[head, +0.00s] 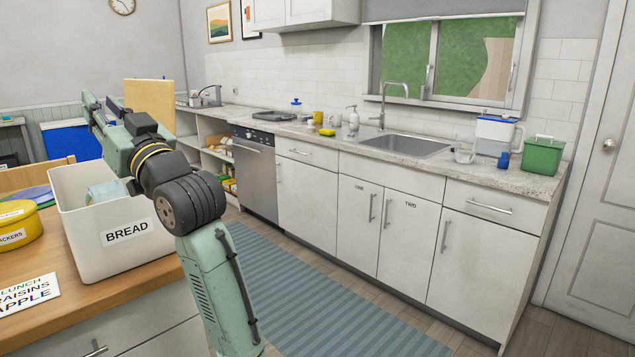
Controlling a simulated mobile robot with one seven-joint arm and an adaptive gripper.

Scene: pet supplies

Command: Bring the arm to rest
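My green arm rises from the bottom middle and bends left at the black wrist joints, above and beside the white BREAD bin. My gripper (97,108) is at the arm's far end, at upper left, pointing away from the camera beyond the bin. Its fingers are small and partly hidden behind the wrist, so I cannot tell whether they are open or shut. I see nothing clearly held in it.
The BREAD bin (105,262) stands on a wooden counter (150,310), close to my arm. A yellow CRACKERS tin (20,236) and a lunch sign (25,293) are at left. A striped rug (300,300) lies before the sink counter (440,170). The floor there is clear.

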